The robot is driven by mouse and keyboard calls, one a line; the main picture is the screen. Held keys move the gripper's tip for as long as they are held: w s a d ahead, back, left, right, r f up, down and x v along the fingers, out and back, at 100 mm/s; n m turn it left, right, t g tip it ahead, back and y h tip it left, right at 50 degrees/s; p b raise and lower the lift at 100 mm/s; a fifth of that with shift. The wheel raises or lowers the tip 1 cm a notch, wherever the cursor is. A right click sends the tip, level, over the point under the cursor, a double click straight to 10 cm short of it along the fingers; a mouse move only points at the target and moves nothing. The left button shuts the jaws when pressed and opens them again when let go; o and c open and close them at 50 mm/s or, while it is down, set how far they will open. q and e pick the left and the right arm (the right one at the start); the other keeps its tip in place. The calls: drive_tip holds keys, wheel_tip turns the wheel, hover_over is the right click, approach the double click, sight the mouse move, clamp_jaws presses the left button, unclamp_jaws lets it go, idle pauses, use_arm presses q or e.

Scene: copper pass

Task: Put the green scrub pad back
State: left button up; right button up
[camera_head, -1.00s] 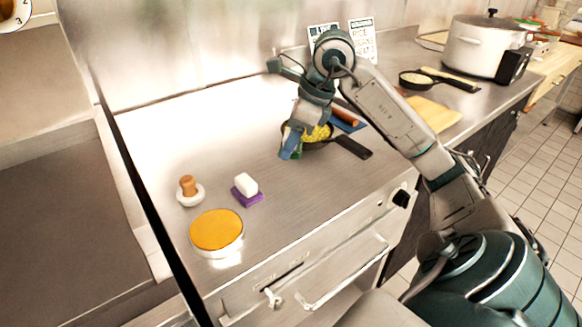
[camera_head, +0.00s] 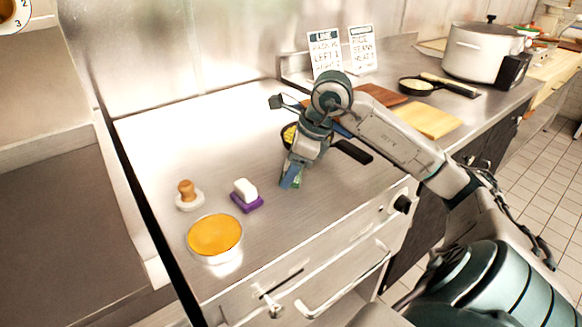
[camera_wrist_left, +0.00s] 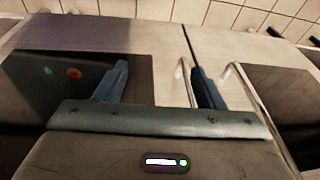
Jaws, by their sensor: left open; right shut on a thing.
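The green scrub pad (camera_head: 298,182) is small and mostly hidden in the head view by the blue fingers of my right gripper (camera_head: 291,180). That gripper is shut on it, pointing down over the steel counter (camera_head: 270,250), in front of the skillet. I cannot tell whether the pad touches the counter. My left gripper (camera_wrist_left: 160,72) shows only in the left wrist view. Its two blue fingers are wide apart with nothing between them.
A white block on a purple base (camera_head: 246,196), a wooden-knobbed white item (camera_head: 187,196) and an orange-topped round dish (camera_head: 214,236) stand left. A skillet with yellow food (camera_head: 350,152) is partly behind my right gripper. Two signs (camera_head: 326,53) stand behind.

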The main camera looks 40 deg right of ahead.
drive_tip(key=o, duration=1)
use_arm(q)
drive_tip(key=shift+w+r, duration=0.1)
drive_tip(key=shift+r, duration=0.4)
use_arm(e)
drive_tip(key=shift+r, duration=0.2)
drive_tip(key=shift+s+d+r, duration=0.2)
drive_tip(key=shift+d+r, duration=0.05)
drive_tip(key=shift+r, duration=0.3)
drive_tip(key=shift+v, duration=5.3)
